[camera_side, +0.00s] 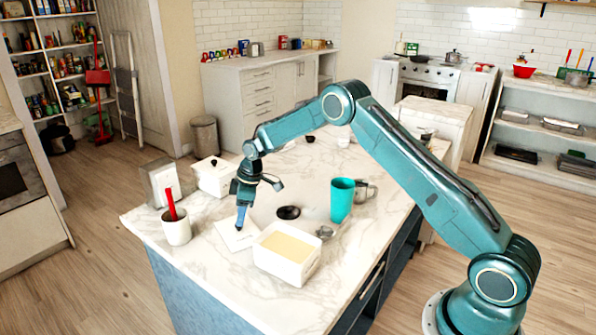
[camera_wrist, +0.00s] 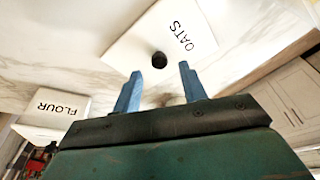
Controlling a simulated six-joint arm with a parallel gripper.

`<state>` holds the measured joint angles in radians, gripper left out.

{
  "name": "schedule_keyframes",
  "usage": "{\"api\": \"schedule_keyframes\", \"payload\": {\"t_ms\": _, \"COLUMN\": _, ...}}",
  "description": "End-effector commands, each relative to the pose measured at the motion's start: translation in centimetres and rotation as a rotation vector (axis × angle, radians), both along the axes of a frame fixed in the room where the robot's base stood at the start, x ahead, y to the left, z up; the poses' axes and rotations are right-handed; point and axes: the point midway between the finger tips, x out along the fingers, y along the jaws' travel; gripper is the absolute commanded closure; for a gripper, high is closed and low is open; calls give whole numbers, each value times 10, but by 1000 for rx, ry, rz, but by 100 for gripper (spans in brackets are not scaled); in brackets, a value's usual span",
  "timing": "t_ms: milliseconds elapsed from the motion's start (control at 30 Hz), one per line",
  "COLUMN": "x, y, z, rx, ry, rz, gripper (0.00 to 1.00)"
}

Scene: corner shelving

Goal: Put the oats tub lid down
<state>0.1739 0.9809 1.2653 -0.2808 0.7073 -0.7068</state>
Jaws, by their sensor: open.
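The oats tub lid (camera_side: 234,241) is a white square plate that lies on the marble counter beside the open tub. In the wrist view the lid (camera_wrist: 185,45) shows the word OATS and a round black knob (camera_wrist: 159,59). My gripper (camera_side: 240,228) points down over the lid. In the wrist view my gripper (camera_wrist: 160,72) has its two blue fingers apart, with the knob seen between and just beyond their tips. The fingers do not appear to touch the knob. The oats tub (camera_side: 287,268) is a white square box, open, with pale contents.
A lidded white tub (camera_side: 213,180) stands behind. In the wrist view a FLOUR lid (camera_wrist: 55,105) shows. A white pot with a red handle (camera_side: 177,230) is left of the lid. A teal cup (camera_side: 341,200), a dark round item (camera_side: 288,212) and a metal mug (camera_side: 365,192) stand right.

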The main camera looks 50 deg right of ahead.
Motion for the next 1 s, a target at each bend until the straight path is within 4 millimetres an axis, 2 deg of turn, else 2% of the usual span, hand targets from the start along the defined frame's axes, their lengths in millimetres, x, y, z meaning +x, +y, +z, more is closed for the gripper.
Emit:
{"api": "schedule_keyframes", "payload": {"t_ms": 300, "x": -10, "y": -11, "z": 52, "rx": 0, "ry": -3, "rz": -3, "gripper": 58}}
{"api": "schedule_keyframes", "payload": {"t_ms": 500, "x": -15, "y": -14, "z": 75, "rx": -1, "ry": -2, "rz": -1, "gripper": 58}}
{"api": "schedule_keyframes", "payload": {"t_ms": 700, "x": -18, "y": -16, "z": 85, "rx": -1, "ry": 0, "rz": -2, "gripper": 58}}
{"api": "schedule_keyframes", "payload": {"t_ms": 1000, "x": -18, "y": -16, "z": 86, "rx": -1, "ry": 0, "rz": -1, "gripper": 58}}
